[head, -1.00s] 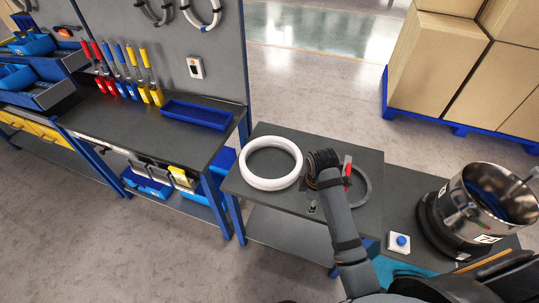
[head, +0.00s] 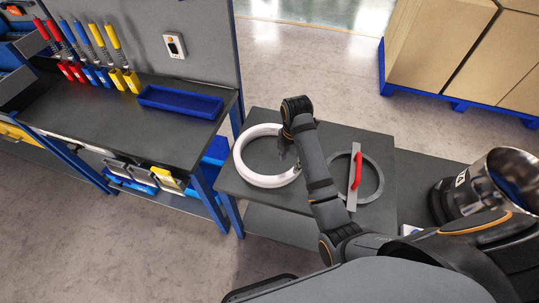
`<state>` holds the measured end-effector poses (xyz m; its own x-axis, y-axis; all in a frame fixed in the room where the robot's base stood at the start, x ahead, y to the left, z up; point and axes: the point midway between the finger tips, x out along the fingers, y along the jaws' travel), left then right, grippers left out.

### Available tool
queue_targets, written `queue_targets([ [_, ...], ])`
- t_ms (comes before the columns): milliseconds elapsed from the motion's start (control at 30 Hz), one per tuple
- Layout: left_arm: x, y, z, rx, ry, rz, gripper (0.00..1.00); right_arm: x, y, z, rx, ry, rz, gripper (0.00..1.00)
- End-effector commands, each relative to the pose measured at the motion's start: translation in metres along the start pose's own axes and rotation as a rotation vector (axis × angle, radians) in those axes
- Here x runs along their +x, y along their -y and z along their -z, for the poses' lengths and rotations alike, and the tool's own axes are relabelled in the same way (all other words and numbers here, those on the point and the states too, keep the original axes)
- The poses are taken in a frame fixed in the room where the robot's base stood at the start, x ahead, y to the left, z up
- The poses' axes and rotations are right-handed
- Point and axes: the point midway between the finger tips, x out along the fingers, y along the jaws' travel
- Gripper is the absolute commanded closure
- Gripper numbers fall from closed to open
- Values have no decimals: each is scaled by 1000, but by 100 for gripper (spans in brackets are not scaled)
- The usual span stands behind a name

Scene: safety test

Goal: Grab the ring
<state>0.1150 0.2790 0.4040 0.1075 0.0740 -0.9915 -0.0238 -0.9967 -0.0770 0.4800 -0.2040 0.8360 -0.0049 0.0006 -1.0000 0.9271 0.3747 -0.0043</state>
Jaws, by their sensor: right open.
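A thick white ring (head: 256,178) lies flat on the left part of a small dark table (head: 298,201). My right gripper (head: 287,152) is over the right side of the white ring, pointing down. It is open, and the fingers are small and partly hidden by my arm. I cannot tell whether they touch the ring. My left gripper is not in view.
A workbench (head: 140,118) with a blue tray (head: 180,102) and several coloured-handled tools stands at the left. A steel pot (head: 490,182) stands at the right. Cardboard boxes (head: 440,45) on a blue pallet are behind. The floor between is clear.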

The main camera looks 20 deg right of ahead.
Motion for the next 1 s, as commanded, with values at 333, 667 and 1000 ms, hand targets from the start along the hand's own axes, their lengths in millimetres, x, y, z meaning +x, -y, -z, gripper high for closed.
queue_targets([
  [333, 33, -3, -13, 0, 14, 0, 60, 40, 1, -8, 0, -1, 2, 51],
  [667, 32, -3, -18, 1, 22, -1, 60, 50, 0, -8, 1, 0, 0, 56],
  [1000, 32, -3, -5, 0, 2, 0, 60, 50, 0, -8, 1, 0, 0, 100],
])
